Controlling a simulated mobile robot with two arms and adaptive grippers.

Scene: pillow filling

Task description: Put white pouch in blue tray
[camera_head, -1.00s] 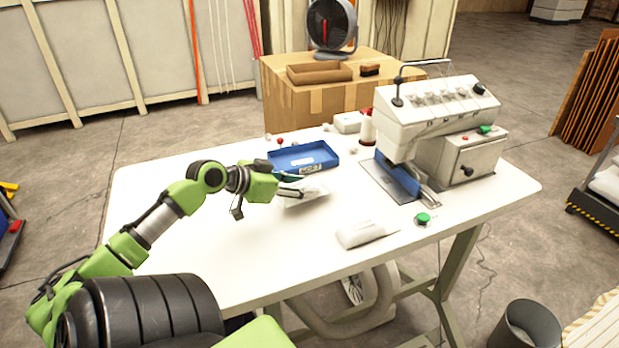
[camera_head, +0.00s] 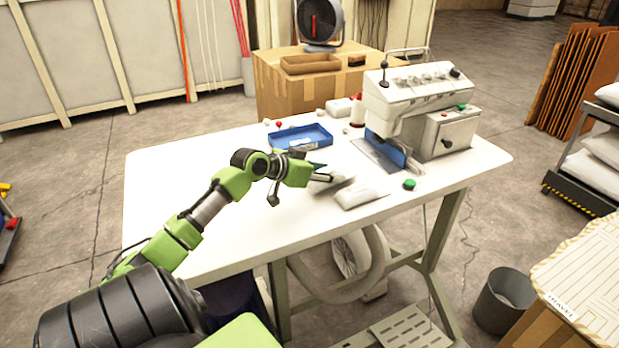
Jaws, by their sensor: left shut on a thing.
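My left gripper (camera_head: 322,177) reaches over the white table (camera_head: 235,247) and is shut on the white pouch (camera_head: 338,185). The pouch hangs at the fingertips, low over the table, and is partly hidden by the gripper. I cannot tell whether it touches the table. The blue tray (camera_head: 274,139) lies behind and to the left of the gripper. It is shallow, with a pale label inside. My right gripper is not in view.
Another white item (camera_head: 362,195) lies just right of the held pouch. A sewing machine (camera_head: 420,98) stands at the back right, with a green button (camera_head: 409,185) in front. The table's left part is clear. A cardboard box (camera_head: 285,98) stands behind the table.

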